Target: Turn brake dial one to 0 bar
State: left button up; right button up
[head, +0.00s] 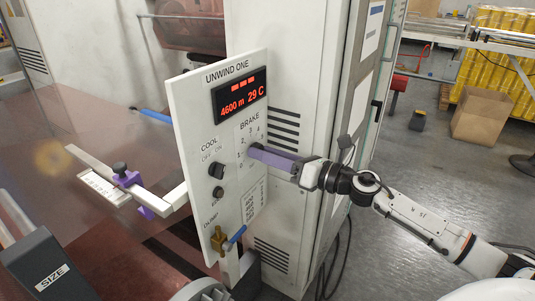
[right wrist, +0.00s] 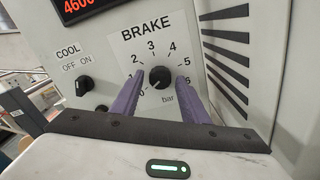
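The brake dial (right wrist: 160,77) is a round black knob under the word BRAKE, with a scale from 0 at lower left up over 3 to 6 at lower right. It is on the white UNWIND ONE panel (head: 190,130). My right gripper (head: 252,153) has its purple fingers reaching to the dial from the right. In the right wrist view the fingers (right wrist: 160,80) stand open on either side of the knob, with a gap showing at each side. I cannot clearly tell where the knob points. In the head view the fingers partly hide the dial. My left gripper is not in view.
The display (head: 240,95) reads 4600 m and 29 C. The COOL switch (head: 216,170) is left of the dial, with another black knob (head: 218,193) below it. A brass valve with a blue handle (head: 236,237) is at the bottom. A vented cabinet (head: 310,90) stands behind.

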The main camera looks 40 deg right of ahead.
jog(key=shift+o, duration=0.3)
jog(key=v, duration=1)
jog(key=shift+b, duration=0.45)
jog(key=shift+s, duration=0.15)
